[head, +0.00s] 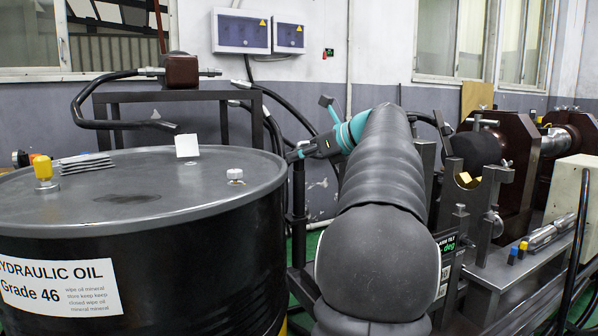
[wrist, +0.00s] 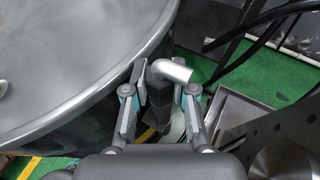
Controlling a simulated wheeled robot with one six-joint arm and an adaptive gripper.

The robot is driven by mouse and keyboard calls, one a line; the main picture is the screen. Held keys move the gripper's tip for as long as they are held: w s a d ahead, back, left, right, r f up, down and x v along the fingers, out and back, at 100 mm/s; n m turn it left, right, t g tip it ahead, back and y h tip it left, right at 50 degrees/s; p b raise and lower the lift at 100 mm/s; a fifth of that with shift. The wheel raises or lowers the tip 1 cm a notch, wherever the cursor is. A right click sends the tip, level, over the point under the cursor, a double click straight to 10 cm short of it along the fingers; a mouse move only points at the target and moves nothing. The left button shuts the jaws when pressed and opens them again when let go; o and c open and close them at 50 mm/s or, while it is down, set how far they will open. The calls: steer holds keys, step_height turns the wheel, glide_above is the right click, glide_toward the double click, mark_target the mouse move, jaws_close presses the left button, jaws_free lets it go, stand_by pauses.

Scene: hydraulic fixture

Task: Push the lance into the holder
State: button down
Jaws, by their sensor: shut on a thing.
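In the wrist view, a bent silver pipe end (wrist: 173,70) on a dark upright body stands between my fingers; I take it to be the lance. My gripper (wrist: 160,95) is shut on it, with one finger pad on each side. I cannot tell whether this post is the holder or part of the lance. The lance's lower end is hidden.
The large oil drum (head: 120,190) fills the left, close beside my gripper. A dark frame (head: 190,97) with a hose stands behind it. A machine bench with clamps (head: 480,190) is at the right. A grey metal tray (wrist: 238,115) lies right of my gripper. Green floor shows between.

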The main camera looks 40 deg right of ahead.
steer(key=shift+f, duration=0.1)
stand_by(0.6)
steer(key=c, duration=0.9)
jaws_free()
steer(key=shift+o, duration=0.2)
steer(key=v, duration=1.2)
steer(key=shift+s+f, duration=0.1)
steer(key=shift+s, duration=0.1)
